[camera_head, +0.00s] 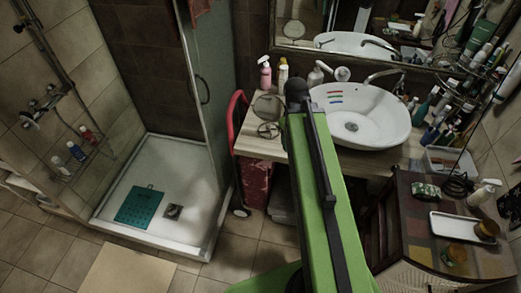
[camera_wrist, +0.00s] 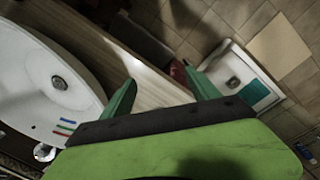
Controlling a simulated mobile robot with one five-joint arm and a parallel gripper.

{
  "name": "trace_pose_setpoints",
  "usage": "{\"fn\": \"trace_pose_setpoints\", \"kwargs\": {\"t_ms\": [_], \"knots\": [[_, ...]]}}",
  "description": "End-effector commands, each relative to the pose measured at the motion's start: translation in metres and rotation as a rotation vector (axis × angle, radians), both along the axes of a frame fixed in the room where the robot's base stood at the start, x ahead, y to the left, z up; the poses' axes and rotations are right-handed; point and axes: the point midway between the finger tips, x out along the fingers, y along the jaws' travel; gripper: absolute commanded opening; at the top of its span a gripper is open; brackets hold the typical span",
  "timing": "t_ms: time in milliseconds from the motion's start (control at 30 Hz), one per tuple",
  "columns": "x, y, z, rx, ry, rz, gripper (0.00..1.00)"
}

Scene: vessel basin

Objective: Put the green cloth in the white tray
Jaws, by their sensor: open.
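A small dark green folded cloth (camera_head: 426,191) lies on the patchwork-topped cabinet at the right of the head view. The white tray (camera_head: 450,227) lies on the same cabinet top, just below and right of the cloth and apart from it. A brownish jar (camera_head: 486,230) stands at the tray's right end. My gripper (camera_wrist: 162,88) is open and empty above the wooden counter beside the basin in the wrist view. It is well left of the cloth and tray, which are outside the wrist view. In the head view my arm hides the fingers.
The white basin (camera_head: 360,122) stands on the wooden counter (camera_head: 262,144). A teal mat (camera_head: 141,206) lies in the shower.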

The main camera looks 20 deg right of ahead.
Motion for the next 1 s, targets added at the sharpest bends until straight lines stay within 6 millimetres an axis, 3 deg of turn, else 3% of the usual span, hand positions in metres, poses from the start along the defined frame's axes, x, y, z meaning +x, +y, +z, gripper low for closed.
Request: {"fn": "trace_pose_setpoints", "kwargs": {"t_ms": [33, 100, 200, 300, 400, 667, 767, 933, 1000], "knots": [[0.007, 0.048, -0.001, 0.027, -0.006, -0.045, 0.7], [0.011, 0.102, -0.001, 0.062, -0.005, -0.132, 0.7], [0.01, 0.152, -0.001, 0.092, 0.001, -0.218, 0.7], [0.008, 0.181, -0.001, 0.104, 0.007, -0.261, 0.7], [0.007, 0.185, -0.001, 0.106, 0.007, -0.272, 0.75], [0.008, 0.183, -0.001, 0.106, 0.008, -0.234, 0.75], [0.01, 0.173, -0.001, 0.099, 0.008, -0.057, 0.75], [0.023, 0.157, 0.0, 0.017, 0.012, 0.471, 0.75], [0.028, 0.136, 0.003, -0.031, 0.028, 0.665, 0.75]]}}
